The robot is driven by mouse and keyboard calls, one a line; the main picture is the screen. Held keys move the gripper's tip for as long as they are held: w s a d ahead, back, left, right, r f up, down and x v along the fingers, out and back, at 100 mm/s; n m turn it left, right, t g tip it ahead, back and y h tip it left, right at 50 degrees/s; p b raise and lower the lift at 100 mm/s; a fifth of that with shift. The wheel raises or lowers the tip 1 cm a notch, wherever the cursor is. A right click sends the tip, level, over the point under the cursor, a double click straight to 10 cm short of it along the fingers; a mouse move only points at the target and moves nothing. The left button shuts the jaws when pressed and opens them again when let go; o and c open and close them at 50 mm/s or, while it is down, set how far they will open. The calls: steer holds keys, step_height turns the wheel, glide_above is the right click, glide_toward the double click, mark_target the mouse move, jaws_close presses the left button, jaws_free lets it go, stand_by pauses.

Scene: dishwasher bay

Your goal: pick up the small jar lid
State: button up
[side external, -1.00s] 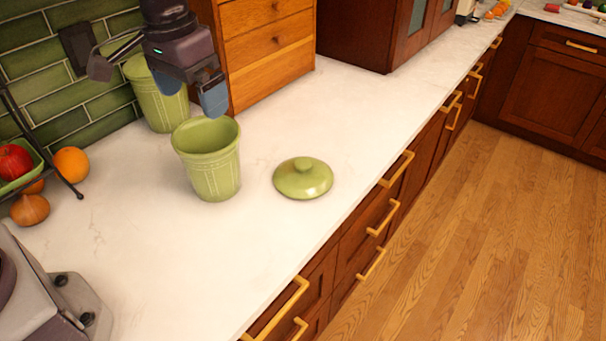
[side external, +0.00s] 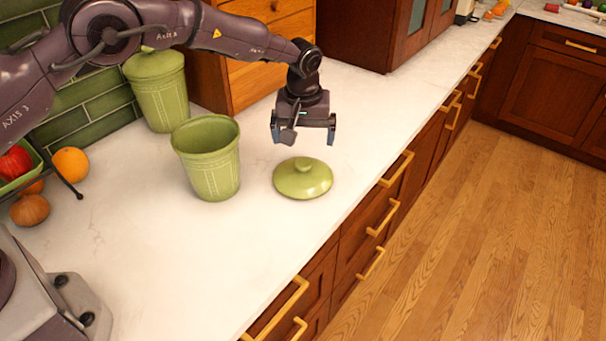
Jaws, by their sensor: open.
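The small jar lid (side external: 303,182) is round, glossy and green with a knob on top. It lies knob up on the white counter, to the right of an open green jar (side external: 211,175). My gripper (side external: 303,138) is open and empty, pointing down. In the side external view it appears just above the lid's knob, apart from it. The exact gap in depth is hard to tell from this one view.
A taller green jar (side external: 159,95) with a lid on stands at the back by the tiled wall. A wooden drawer box (side external: 265,60) stands behind my gripper. An orange (side external: 71,164) and an onion (side external: 30,209) are at left. The counter in front of the lid is clear up to its edge.

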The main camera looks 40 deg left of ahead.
mark_target(303, 163)
steer(key=f, duration=0.9)
steer(key=shift+w+a+f, duration=0.35)
steer(key=shift+w, duration=0.05)
